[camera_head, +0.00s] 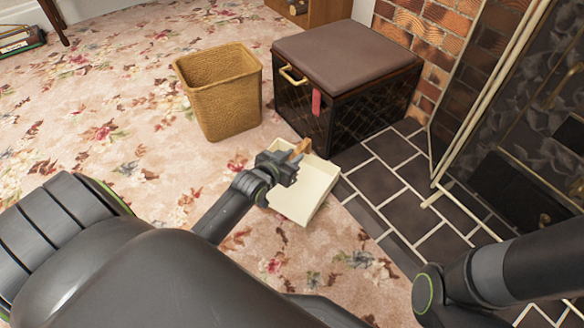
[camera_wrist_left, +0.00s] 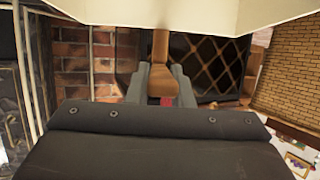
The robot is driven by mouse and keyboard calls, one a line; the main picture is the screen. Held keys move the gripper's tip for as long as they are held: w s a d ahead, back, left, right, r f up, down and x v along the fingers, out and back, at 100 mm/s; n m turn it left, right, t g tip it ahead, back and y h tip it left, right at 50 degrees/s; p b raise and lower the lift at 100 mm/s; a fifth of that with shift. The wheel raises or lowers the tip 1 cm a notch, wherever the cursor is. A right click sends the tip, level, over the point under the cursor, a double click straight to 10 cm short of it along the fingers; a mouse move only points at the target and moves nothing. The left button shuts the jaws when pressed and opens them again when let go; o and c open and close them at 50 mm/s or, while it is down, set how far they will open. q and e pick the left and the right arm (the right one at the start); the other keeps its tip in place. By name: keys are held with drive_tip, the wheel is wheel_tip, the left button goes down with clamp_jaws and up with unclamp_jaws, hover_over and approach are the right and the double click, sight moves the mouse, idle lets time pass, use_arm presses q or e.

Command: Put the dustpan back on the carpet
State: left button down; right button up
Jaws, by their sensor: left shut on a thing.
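The dustpan (camera_head: 311,188) is a cream pan with a wooden handle (camera_head: 301,147). In the head view it is over the floral carpet (camera_head: 150,150), in front of the dark box. My left gripper (camera_head: 291,159) is shut on the dustpan's handle. In the left wrist view the wooden handle (camera_wrist_left: 160,75) runs between my left gripper's fingers (camera_wrist_left: 160,85), and the cream pan (camera_wrist_left: 170,12) fills the top. I cannot tell whether the pan touches the carpet. My right arm shows at the lower right, but its fingers are not clearly visible.
A wicker bin (camera_head: 222,95) stands left of a dark box (camera_head: 345,80) with a brown lid. The brick fireplace and its dark tiled hearth (camera_head: 410,190) lie to the right, with a metal-framed screen (camera_head: 480,90). Open carpet lies to the left.

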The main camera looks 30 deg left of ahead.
use_arm(q)
drive_tip(key=shift+f+b, duration=1.35)
drive_tip(key=shift+f, duration=0.35)
drive_tip(key=shift+f, duration=0.2)
drive_tip(key=c, duration=1.3)
unclamp_jaws()
drive_tip(key=shift+r, duration=0.3)
drive_tip(key=p+v, duration=0.6)
drive_tip(key=v, duration=0.6)
drive_tip(key=shift+f+p, duration=0.1)
drive_tip(key=shift+p, duration=0.25)
